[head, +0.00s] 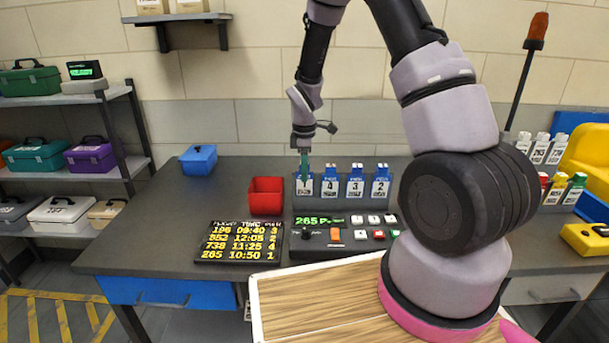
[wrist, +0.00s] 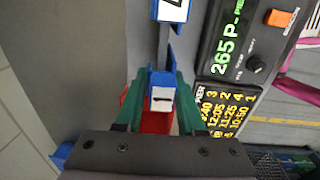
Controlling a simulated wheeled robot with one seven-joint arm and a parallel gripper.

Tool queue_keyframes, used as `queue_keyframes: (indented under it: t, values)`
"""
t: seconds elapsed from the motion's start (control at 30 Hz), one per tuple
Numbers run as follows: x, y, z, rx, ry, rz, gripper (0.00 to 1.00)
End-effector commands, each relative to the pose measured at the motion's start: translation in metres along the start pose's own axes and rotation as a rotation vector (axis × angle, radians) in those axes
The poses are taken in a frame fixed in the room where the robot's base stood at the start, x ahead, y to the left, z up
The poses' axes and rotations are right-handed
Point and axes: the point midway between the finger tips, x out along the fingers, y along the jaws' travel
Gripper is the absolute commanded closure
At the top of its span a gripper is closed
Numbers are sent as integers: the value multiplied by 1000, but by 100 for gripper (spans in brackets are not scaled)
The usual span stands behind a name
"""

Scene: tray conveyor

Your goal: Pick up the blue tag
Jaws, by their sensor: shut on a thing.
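A row of blue tags with white number labels stands at the back of the dark table. My gripper (head: 304,168) points down over the leftmost blue tag (head: 304,188). In the wrist view, its green fingers (wrist: 150,95) are shut on this blue tag (wrist: 161,79), one on each side. The tag looks upright and in line with the others; I cannot tell whether it is clear of its stand. A neighbouring blue tag (head: 330,186) stands just right of it, and another tag also shows at the top of the wrist view (wrist: 172,10).
A red bin (head: 266,196) stands left of the tags, and a blue box (head: 198,160) farther left. A control panel (head: 345,232) reading 265 is in front of the tags. A flight board (head: 240,242) lies at the front left.

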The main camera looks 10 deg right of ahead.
Motion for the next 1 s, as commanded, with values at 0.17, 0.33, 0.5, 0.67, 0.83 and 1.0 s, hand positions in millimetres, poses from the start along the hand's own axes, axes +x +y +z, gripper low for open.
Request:
queue_keyframes:
  t: [0.17,0.33,0.5,0.67,0.83,1.0]
  values:
    - [-25,1,-1,-1,3,5,100]
    - [-55,1,0,0,2,5,100]
    - [-64,-26,0,-4,0,-1,100]
    - [-67,-68,0,-4,0,0,100]
    - [-70,-107,0,-5,0,1,100]
    - [-71,-130,0,-4,1,1,100]
